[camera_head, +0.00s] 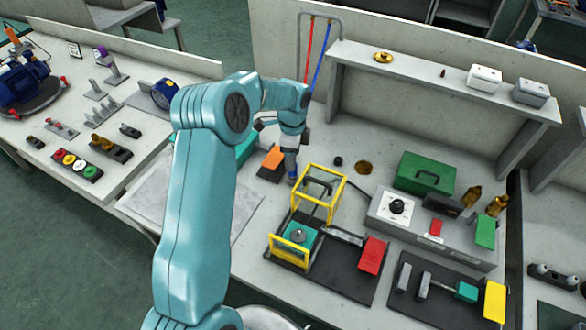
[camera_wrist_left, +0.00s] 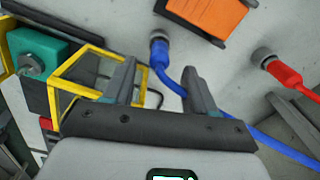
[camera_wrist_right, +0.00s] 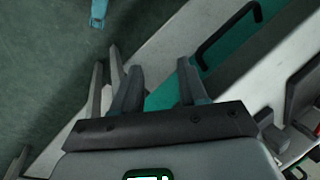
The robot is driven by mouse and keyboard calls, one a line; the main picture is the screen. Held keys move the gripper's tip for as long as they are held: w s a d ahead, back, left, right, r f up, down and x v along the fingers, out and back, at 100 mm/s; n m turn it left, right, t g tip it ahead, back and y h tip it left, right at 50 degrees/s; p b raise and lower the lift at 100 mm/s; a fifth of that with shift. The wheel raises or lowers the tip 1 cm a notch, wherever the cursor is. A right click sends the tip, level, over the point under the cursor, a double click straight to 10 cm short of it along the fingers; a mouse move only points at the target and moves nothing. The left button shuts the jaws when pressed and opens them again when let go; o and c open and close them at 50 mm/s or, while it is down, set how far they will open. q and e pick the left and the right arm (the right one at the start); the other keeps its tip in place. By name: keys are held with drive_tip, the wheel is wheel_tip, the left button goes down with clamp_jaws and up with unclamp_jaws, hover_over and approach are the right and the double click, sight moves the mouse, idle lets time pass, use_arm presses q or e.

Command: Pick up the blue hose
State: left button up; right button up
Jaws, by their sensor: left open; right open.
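The blue hose (camera_head: 323,58) hangs from the wire rack at the back of the bench in the head view. In the left wrist view the blue hose (camera_wrist_left: 166,74) runs from its blue end fitting, between my finger lines, then behind the right finger to the lower right. My left gripper (camera_wrist_left: 160,70) is open, with the fitting just beyond its fingertips. I cannot tell how far below the fingers the hose lies. In the head view my left arm partly hides this gripper. My right gripper (camera_wrist_right: 160,66) is open and empty, away from the hose.
A red hose (camera_wrist_left: 287,77) ends right of the blue one. An orange plate (camera_wrist_left: 213,14) lies close by. A yellow frame (camera_head: 319,188) stands beside the left gripper. A green case (camera_head: 424,173) stands farther right. A teal box (camera_wrist_right: 168,94) is near the right gripper.

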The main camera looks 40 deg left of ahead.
use_arm(q)
drive_tip(key=shift+s+f, duration=0.1)
drive_tip(key=shift+f, duration=0.6)
wheel_tip(320, 180, down, 5)
drive_tip(key=shift+p, duration=1.05)
drive_tip(key=shift+w+f, duration=0.1)
drive_tip(key=shift+w, duration=0.1)
drive_tip(key=shift+s, duration=0.2)
clamp_jaws()
drive_tip(key=shift+w, duration=0.15)
